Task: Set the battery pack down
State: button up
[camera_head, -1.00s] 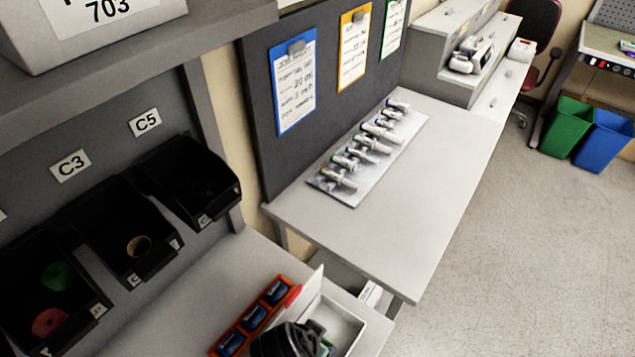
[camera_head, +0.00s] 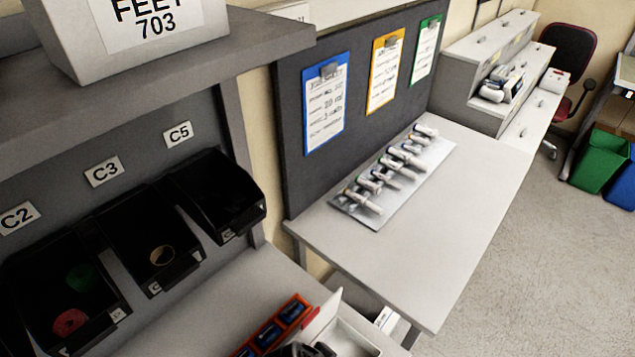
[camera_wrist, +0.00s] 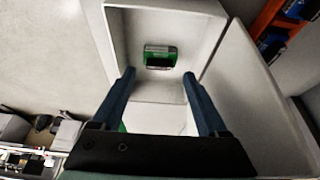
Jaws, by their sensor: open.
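A green and black battery pack (camera_wrist: 160,57) lies in a light grey open box in the wrist view, against the floor or far wall of it; I cannot tell which. My gripper (camera_wrist: 158,75) is open, with its two dark blue fingers apart and nothing between the tips. The pack shows just beyond the fingertips, apart from them. Another bit of green (camera_wrist: 122,127) shows beside the left finger. In the head view, the light grey box (camera_head: 352,340) is cut off by the bottom edge, and the pack is not visible there.
An orange rack (camera_head: 272,328) with several blue packs stands left of the box; its corner also shows in the wrist view (camera_wrist: 270,18). Black bins (camera_head: 150,245) stand on the left. A table (camera_head: 440,230) beyond holds a tray of syringes (camera_head: 385,178); its right half is clear.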

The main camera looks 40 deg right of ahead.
jog(key=v, duration=0.8)
jog(key=shift+a+r, duration=0.15)
jog(key=shift+r, duration=0.1)
